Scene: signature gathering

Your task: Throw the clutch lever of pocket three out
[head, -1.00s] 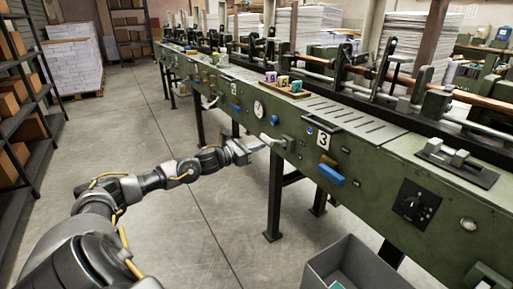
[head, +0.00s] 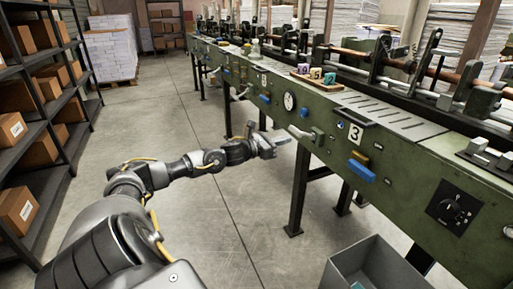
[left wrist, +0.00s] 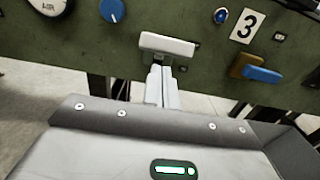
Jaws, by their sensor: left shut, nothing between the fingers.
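The pale grey clutch lever (head: 301,133) sticks out from the green machine front, just left of the number 3 plate (head: 355,134). In the left wrist view the lever's handle (left wrist: 167,45) lies nearly level, tilted slightly, with the number 3 plate (left wrist: 247,26) to its upper right. My left gripper (head: 286,142) is shut and empty, just in front of and below the lever. In the left wrist view its fingertips (left wrist: 161,70) point at the handle's lower edge; I cannot tell if they touch it. My right gripper is out of view.
A blue handle (head: 361,172) and an ochre one sit below the 3 plate. A round gauge (head: 289,101) is left of the lever. A grey bin (head: 375,265) stands on the floor in front. Shelves (head: 45,110) line the left. The floor between is clear.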

